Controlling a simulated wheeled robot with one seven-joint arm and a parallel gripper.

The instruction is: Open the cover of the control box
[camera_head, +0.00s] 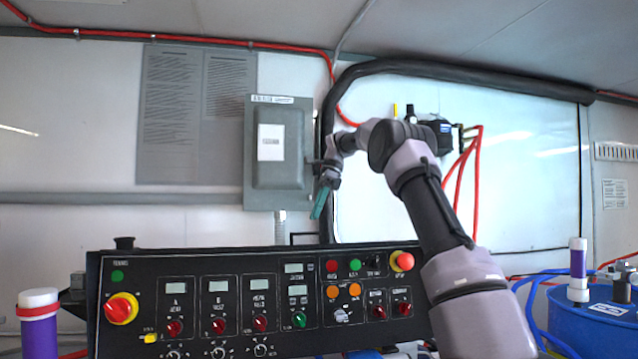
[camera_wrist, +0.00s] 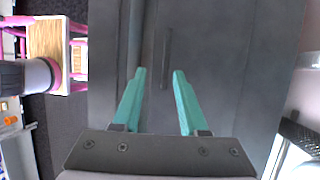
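The grey control box (camera_head: 278,153) is mounted on the white wall. Its cover looks shut, with a white label on the front. My gripper (camera_head: 320,203) is beside the box's lower right edge, with its teal fingers pointing down in the head view. In the wrist view, my gripper (camera_wrist: 159,73) is open, with two teal fingers apart and nothing between them. A dark grey surface with a thin raised strip (camera_wrist: 166,58) lies beyond the fingertips. I cannot tell whether the fingers touch the box.
A black control panel (camera_head: 250,300) with knobs and buttons stands below the box. A thick black hose (camera_head: 460,72) runs along the wall and down just right of the box. A blue drum (camera_head: 590,325) stands at the right.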

